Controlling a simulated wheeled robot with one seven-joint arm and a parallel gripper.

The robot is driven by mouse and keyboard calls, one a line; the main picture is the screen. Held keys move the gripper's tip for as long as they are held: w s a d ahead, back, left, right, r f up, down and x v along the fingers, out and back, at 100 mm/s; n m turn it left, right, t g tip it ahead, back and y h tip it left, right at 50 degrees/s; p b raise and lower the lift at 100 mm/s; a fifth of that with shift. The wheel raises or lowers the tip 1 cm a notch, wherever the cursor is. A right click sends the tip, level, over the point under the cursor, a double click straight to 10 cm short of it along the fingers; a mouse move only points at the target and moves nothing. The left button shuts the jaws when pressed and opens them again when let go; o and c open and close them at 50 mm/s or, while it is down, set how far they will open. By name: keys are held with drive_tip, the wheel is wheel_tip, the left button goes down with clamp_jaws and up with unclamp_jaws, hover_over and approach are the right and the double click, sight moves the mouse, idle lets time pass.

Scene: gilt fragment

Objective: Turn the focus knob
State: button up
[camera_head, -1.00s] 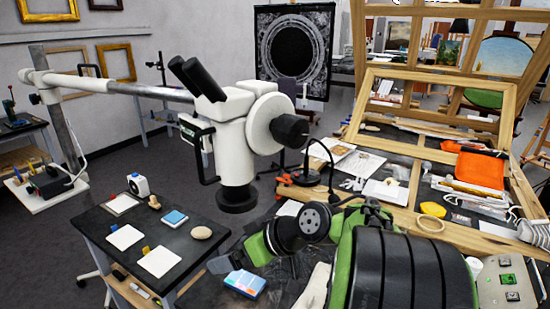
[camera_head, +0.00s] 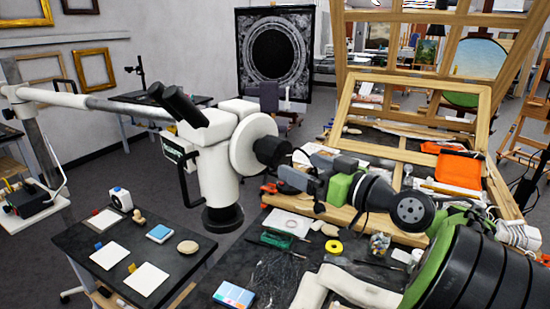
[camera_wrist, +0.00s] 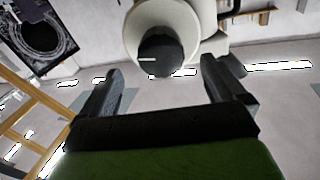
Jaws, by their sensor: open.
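The focus knob (camera_head: 271,150) is a black cylinder on the white disc at the right side of the white microscope (camera_head: 218,165). In the wrist view the knob (camera_wrist: 160,56) faces me, with a short white mark on its left part. My gripper (camera_head: 292,178) is just right of and slightly below the knob in the head view. In the wrist view its two dark fingers (camera_wrist: 162,72) are spread wide, one on each side below the knob. They appear empty and apart from it; the exact distance is hard to tell.
The microscope hangs on a horizontal boom (camera_head: 80,100) from a stand at left. A dark small table (camera_head: 125,240) with cards and a blue box stands below. A cluttered workbench with a wooden frame (camera_head: 415,85) is behind my arm at right.

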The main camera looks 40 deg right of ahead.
sight(282, 158)
drive_tip(key=w, duration=0.6)
drive_tip(key=w+p, duration=0.1)
drive_tip(key=w, duration=0.2)
drive_tip(key=shift+a+r, duration=0.1)
drive_tip(key=shift+a, duration=0.15)
drive_tip(key=shift+s, duration=0.1)
drive_tip(key=c, duration=1)
drive_tip(key=shift+a+m+p, duration=0.1)
drive_tip(key=shift+m+p, duration=1.35)
drive_tip(key=shift+m, duration=1.35)
drive_tip(key=o, duration=1)
